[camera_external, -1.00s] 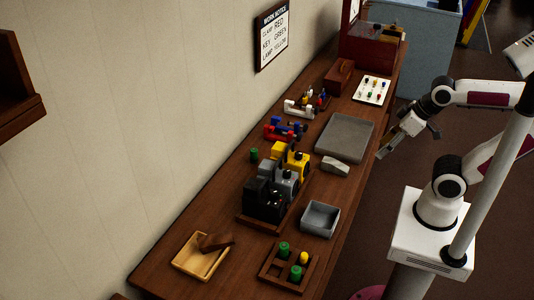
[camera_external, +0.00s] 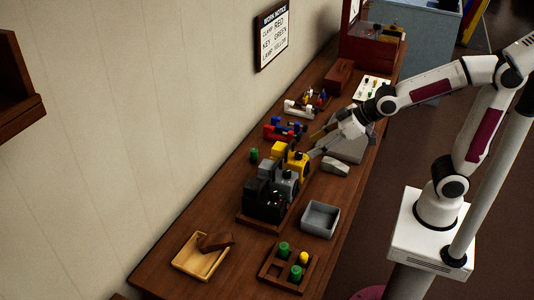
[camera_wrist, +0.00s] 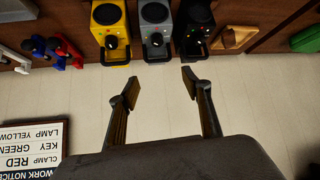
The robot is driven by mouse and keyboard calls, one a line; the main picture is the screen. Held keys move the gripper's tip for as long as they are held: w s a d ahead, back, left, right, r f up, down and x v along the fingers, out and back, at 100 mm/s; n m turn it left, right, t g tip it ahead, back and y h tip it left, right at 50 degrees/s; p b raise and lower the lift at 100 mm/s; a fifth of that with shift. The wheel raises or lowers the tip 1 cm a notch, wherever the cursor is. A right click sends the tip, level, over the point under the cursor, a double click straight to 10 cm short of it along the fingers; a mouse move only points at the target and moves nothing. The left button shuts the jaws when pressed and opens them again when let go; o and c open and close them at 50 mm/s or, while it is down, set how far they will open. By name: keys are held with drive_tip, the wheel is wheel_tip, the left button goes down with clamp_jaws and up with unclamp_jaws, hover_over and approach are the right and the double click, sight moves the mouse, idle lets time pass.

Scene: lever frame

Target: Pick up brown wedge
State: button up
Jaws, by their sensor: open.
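The brown wedge (camera_external: 214,241) lies tilted in a shallow pale-yellow tray (camera_external: 184,264) at the near left end of the bench. In the wrist view, the tray with a brown piece (camera_wrist: 240,37) shows at the upper right. My gripper (camera_external: 314,144) is above the middle of the bench, near the yellow machine and well away from the wedge. Its two fingers also show in the wrist view (camera_wrist: 160,84), spread apart with nothing between them.
Yellow, grey and black machines (camera_external: 265,202) stand in a row between my gripper and the tray. A grey bin (camera_external: 320,219) and a wooden rack (camera_external: 290,268) with green and yellow cylinders stand nearby. The wall with a notice (camera_external: 274,34) runs along the bench's left side.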

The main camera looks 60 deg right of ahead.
drive_tip(key=w+a+f+n+t+y, duration=0.15)
drive_tip(key=w+a+f, duration=0.25)
drive_tip(key=w+a, duration=0.4)
drive_tip(key=w+a+f+n+t+y, duration=0.1)
drive_tip(key=w+a+f+n+y, duration=0.3)
drive_tip(key=a, duration=0.6)
drive_tip(key=n, duration=0.1)
approach(217, 237)
drive_tip(key=shift+w+d+y, duration=0.1)
drive_tip(key=shift+w+y, duration=0.1)
drive_tip(key=shift+y, duration=0.15)
drive_tip(key=shift+x, duration=3.4)
drive_tip(key=shift+f, duration=0.15)
